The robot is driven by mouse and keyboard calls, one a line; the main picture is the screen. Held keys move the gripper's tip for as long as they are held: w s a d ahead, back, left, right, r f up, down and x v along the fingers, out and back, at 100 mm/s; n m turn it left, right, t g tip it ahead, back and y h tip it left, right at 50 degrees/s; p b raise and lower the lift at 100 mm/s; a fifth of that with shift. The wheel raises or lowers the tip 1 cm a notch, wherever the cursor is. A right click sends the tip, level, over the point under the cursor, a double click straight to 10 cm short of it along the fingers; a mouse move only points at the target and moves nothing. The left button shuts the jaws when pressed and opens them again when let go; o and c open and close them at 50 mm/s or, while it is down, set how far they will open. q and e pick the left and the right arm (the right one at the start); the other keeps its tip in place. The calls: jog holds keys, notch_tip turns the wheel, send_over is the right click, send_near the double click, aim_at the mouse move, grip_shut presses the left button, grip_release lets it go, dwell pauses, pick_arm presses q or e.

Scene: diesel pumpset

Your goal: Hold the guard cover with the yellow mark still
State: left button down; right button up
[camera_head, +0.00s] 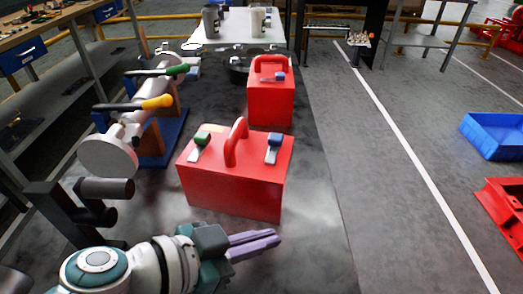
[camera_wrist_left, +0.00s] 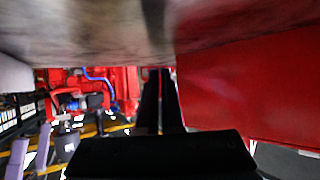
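The front red guard cover (camera_head: 232,190) is a box with an arched handle, standing on the dark bench top. A small yellow mark (camera_head: 212,128) shows on its top, beside a green-ended clamp (camera_head: 200,140); a blue-ended clamp (camera_head: 273,147) is at the right. A second red cover (camera_head: 271,101) stands behind it; no yellow mark shows there. My left gripper (camera_head: 262,243) has purple fingers, in front of the front cover and apart from it. In the left wrist view its fingers (camera_wrist_left: 33,152) show a gap with nothing held. My right gripper is not in view.
A pipe assembly (camera_head: 135,115) with green and yellow levers stands left of the covers. A white table (camera_head: 236,30) with cups is at the back. A blue crate (camera_head: 495,134) and a red crate (camera_head: 505,210) are at the right, across open floor.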

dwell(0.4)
pick_arm(q)
grip_release()
dwell(0.7)
